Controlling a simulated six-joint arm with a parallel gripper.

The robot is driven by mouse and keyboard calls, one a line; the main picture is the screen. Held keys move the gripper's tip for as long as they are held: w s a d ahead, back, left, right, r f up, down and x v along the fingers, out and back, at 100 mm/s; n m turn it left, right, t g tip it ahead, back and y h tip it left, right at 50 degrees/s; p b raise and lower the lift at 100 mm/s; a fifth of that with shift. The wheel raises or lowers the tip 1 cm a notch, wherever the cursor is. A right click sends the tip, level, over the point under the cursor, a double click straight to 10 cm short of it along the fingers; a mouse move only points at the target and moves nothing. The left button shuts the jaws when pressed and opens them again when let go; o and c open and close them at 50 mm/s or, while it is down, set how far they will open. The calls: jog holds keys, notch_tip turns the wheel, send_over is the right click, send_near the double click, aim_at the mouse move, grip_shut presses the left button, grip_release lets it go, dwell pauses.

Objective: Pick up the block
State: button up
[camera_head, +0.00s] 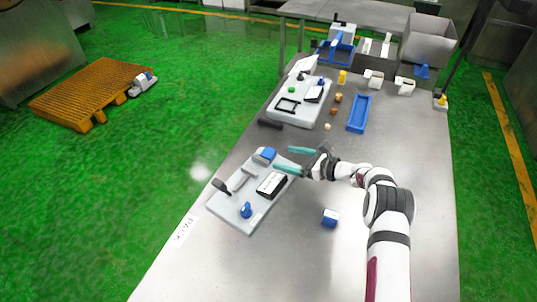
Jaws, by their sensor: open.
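A small blue and white block (330,217) lies on the bare metal table, in front of and below my gripper in the picture. Another blue and grey block-like piece (265,155) sits on the far end of a light grey board (236,221). I cannot tell which of the two is the task's block. My gripper (283,158) has two teal fingers spread apart, pointing left over the board's right edge. It is empty, near the piece on the board and apart from the loose block. Its height above the board is hard to judge.
The board also holds a black-and-white box (271,184), a blue knob (246,210) and a grey handle-like tool (238,181). Farther back are a second board (284,115), a blue tray (359,113) and several small parts. The table's near part is clear.

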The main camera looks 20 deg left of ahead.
aim_at(269, 153)
jog(key=x, duration=0.5)
jog(key=shift+a+r, duration=0.1)
jog(key=shift+a, duration=0.2)
grip_shut()
jog(key=c, duration=1.4)
grip_release()
jog(key=o, duration=1.4)
jog(key=v, duration=1.5)
jog(key=shift+d, duration=0.2)
jog(key=shift+s+d, duration=0.1)
jog(key=shift+d, duration=0.2)
jog(key=shift+c, duration=0.6)
